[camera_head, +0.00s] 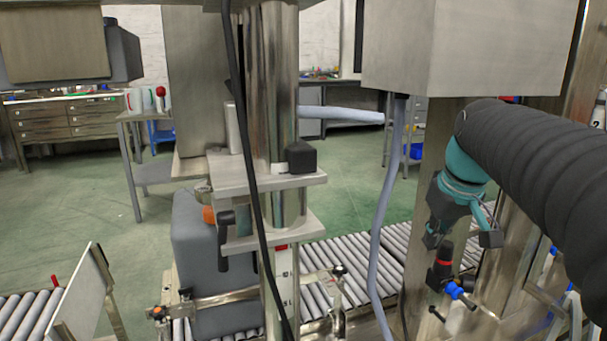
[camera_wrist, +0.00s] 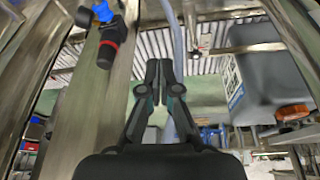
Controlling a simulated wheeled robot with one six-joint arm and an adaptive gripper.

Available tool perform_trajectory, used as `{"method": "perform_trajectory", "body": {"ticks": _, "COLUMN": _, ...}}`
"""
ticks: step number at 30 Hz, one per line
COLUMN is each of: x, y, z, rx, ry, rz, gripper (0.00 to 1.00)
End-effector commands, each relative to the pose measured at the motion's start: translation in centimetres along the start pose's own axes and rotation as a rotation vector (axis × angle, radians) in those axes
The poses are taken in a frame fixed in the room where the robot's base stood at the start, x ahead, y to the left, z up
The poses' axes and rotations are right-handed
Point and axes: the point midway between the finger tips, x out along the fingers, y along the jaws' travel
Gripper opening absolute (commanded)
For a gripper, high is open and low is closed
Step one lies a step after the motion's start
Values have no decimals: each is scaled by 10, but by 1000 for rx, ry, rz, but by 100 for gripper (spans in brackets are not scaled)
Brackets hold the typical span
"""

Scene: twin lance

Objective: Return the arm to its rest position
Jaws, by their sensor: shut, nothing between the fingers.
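My gripper (camera_wrist: 159,66) shows in the wrist view with its two dark, teal-marked fingers together. Nothing is between them. In the head view my arm comes in from the right in a black ribbed sleeve, ending in a teal and dark wrist. The gripper there is small and partly hidden, so its fingers are hard to make out. It hangs beside a metal post, above and near a red, black and blue valve fitting (camera_head: 445,275). No contact between them is clear.
A pale hose (camera_head: 378,240) hangs left of my arm. A steel column (camera_head: 278,100) and metal box (camera_head: 465,50) stand close by.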

Motion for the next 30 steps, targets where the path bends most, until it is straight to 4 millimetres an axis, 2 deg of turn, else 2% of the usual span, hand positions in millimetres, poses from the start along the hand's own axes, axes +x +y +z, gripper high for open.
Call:
{"method": "perform_trajectory", "body": {"ticks": 1, "x": -4, "y": -15, "z": 14, "rx": 11, "ry": 11, "rz": 7, "gripper": 0}}
{"method": "perform_trajectory", "body": {"ticks": 6, "x": -1, "y": -52, "z": 63, "rx": 67, "ry": 46, "rz": 30, "gripper": 0}}
{"method": "perform_trajectory", "body": {"ticks": 12, "x": 14, "y": -87, "z": 124, "rx": 125, "ry": 92, "rz": 46, "gripper": 0}}
{"method": "perform_trajectory", "body": {"ticks": 16, "x": 28, "y": -101, "z": 157, "rx": 156, "ry": 118, "rz": 50, "gripper": 0}}
{"method": "perform_trajectory", "body": {"ticks": 21, "x": 40, "y": -110, "z": 181, "rx": 180, "ry": 139, "rz": 51, "gripper": 0}}
{"method": "perform_trajectory", "body": {"ticks": 30, "x": 44, "y": -112, "z": 186, "rx": 187, "ry": 143, "rz": 51, "gripper": 0}}
